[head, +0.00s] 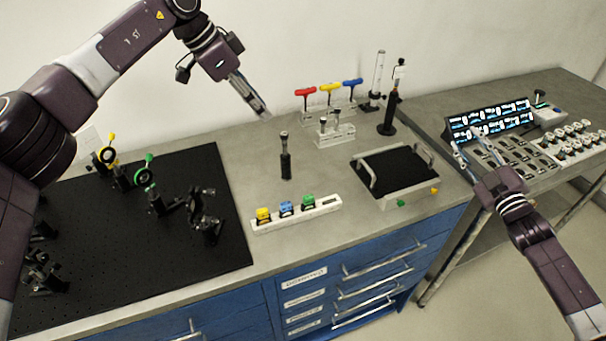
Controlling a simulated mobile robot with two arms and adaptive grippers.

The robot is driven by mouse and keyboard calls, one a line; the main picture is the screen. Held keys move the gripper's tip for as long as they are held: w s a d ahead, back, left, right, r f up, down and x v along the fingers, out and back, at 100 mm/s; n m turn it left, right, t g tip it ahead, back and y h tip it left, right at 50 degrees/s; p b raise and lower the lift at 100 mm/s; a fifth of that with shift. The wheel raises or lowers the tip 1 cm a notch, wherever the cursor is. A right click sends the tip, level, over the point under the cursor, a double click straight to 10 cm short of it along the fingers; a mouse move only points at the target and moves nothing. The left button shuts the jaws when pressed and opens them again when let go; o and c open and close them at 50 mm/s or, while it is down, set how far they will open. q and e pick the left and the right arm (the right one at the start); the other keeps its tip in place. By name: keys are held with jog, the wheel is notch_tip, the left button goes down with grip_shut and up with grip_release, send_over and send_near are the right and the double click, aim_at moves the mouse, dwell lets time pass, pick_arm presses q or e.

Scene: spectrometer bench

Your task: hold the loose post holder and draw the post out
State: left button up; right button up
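A black post holder (286,167) stands upright on the grey bench, with a metal post (284,142) sticking up out of its top. I take it for the loose one, since no base shows under it. My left gripper (263,115) hangs above and to the left of it, apart from it, pointing down to the right. Its fingers are seen nearly edge-on, so their opening is unclear. My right gripper (467,142) is far to the right, over the side table, its fingers apart and nothing between them.
A black breadboard (200,255) with optics lies at left. A strip with coloured blocks (325,207) lies in front of the holder, a black-topped tray (395,202) to its right. Red, yellow and blue hex keys (330,88) and a taller black post assembly (388,118) stand behind.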

jog(key=w+a+r+m+y, duration=0.2)
jog(key=w+a, duration=0.1)
jog(key=a, duration=0.8)
jog(key=m+g+y, duration=0.3)
jog(key=m+g, duration=0.1)
jog(key=g, duration=0.3)
send_near(287, 166)
jog(key=shift+x, duration=1)
jog(key=shift+w+a, duration=0.15)
jog(key=shift+w, duration=0.05)
jog(key=shift+x, duration=3.6)
jog(key=shift+f, duration=0.1)
